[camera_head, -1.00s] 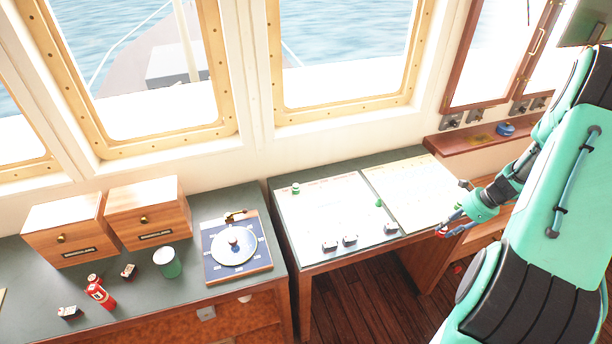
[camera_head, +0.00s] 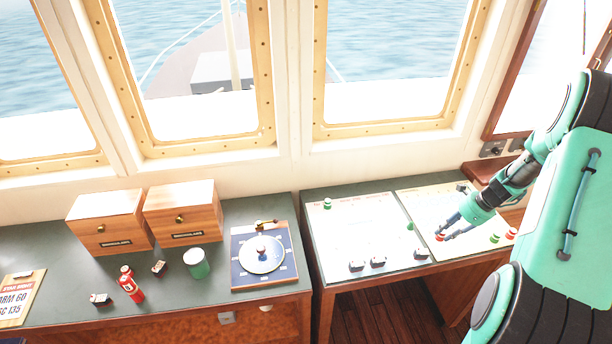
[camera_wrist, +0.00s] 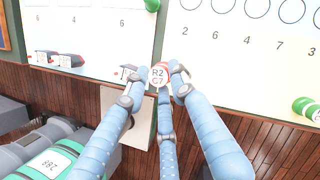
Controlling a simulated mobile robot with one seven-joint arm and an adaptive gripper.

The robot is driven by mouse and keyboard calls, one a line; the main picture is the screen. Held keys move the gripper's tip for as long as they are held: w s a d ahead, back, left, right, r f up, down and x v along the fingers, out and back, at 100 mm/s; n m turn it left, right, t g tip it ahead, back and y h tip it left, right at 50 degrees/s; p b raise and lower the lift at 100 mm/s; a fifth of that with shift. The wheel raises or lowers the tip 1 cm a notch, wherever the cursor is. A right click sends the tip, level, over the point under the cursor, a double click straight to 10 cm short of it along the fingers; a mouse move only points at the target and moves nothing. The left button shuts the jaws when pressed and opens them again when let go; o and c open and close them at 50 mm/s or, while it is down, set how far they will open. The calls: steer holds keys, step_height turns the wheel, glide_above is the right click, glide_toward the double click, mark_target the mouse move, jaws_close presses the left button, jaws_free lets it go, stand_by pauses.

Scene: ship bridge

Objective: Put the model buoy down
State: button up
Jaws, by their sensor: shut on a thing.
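The model buoy (camera_wrist: 158,75) is small, red and white, with a label reading R2 C7. My gripper (camera_wrist: 160,82) is shut on it in the wrist view, with blue fingers around it. In the head view my gripper (camera_head: 447,232) is over the cream board (camera_head: 425,195) on the right half of the table, and red of the buoy (camera_head: 440,237) shows at its tips. In the wrist view the cream board (camera_wrist: 245,60) has circles and numbers, and the buoy appears by its left edge. I cannot tell whether the buoy touches anything below.
A green buoy (camera_head: 494,238) and a red one (camera_head: 511,233) are right of my gripper. Another green piece (camera_head: 410,226) is to its left. Small ship models (camera_head: 378,261) line the white chart's (camera_head: 355,225) front edge. A disc instrument (camera_head: 262,252) is on the left counter.

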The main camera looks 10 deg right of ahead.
steer(key=w+a+r+n+p, duration=0.1)
steer(key=w+a+r+n, duration=0.1)
steer(key=w+a, duration=2.45)
steer(key=w+a+r, duration=0.1)
steer(key=w+a, duration=0.2)
steer(key=a, duration=1.6)
steer(key=w+a+n+p, duration=0.1)
steer(key=w+a, duration=0.2)
steer(key=a, duration=1.6)
steer(key=shift+w+a+r+g+y+p, duration=0.3)
steer(key=shift+w+r, duration=0.1)
steer(key=shift+f, duration=3.1)
steer(key=shift+f, duration=1.9)
